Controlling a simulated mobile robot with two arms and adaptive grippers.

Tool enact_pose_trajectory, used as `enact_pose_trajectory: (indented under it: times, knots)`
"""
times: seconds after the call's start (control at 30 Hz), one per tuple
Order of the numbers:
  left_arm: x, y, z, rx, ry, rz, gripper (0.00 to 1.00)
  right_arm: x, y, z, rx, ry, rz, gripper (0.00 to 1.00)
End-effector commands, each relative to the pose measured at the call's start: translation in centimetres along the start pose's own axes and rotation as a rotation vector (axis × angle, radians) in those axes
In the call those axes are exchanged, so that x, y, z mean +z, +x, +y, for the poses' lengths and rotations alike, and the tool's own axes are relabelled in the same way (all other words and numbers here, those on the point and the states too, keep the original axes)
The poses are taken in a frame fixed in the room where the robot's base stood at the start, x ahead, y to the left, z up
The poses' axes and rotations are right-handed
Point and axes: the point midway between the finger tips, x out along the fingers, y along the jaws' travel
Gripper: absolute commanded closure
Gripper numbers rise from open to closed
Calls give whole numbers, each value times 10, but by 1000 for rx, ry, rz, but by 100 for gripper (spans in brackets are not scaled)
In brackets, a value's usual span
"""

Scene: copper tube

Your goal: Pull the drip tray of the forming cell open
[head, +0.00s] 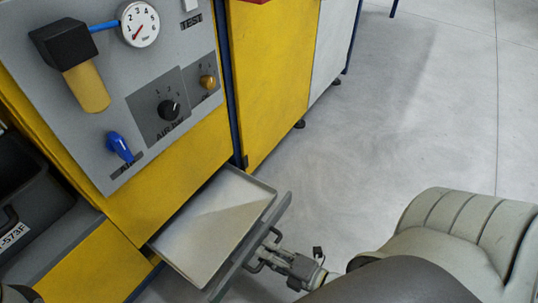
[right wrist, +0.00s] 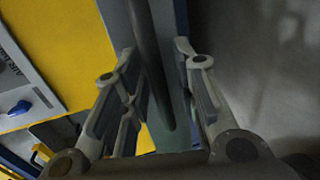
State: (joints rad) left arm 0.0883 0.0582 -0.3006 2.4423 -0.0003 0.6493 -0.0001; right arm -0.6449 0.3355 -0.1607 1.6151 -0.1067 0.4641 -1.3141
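The drip tray (head: 218,222) is a shallow grey tray. It stands well out of the slot low in the yellow forming cell (head: 185,172), and its inside looks empty. Its front panel (head: 282,208) faces the lower right. My right gripper (head: 266,252) is at this panel. In the right wrist view, the fingers of my right gripper (right wrist: 156,62) stand open on both sides of the tray's dark bar handle (right wrist: 147,60). A gap shows between the bar and the right finger.
The cell's control panel (head: 140,70) with gauge, knobs and a blue valve lever (head: 119,147) is above the tray. A dark bin (head: 28,190) stands at left. Clear grey floor (head: 400,110) lies to the right.

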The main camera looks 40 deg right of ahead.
Motion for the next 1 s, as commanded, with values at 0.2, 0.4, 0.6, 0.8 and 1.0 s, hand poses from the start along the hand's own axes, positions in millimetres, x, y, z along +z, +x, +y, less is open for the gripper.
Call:
enact_pose_trajectory:
  times: [0.2, 0.4, 0.6, 0.8, 1.0]
  knots:
    - [0, 0, 0, 0, 0, 0, 60, 1, 0, 1, 2, -2, 0, 67]
    - [0, 1, 0, 1, 1, 1, 60, 1, -7, 0, 1, -2, 0, 67]
    - [0, 0, 0, 0, 1, 1, 60, 0, -38, 0, -2, -2, 0, 67]
    - [0, 0, 0, 0, 0, 1, 60, 0, -66, 0, -1, -1, -1, 67]
    - [0, 0, 0, 0, 0, 1, 60, 1, -75, 0, 1, -1, -1, 67]
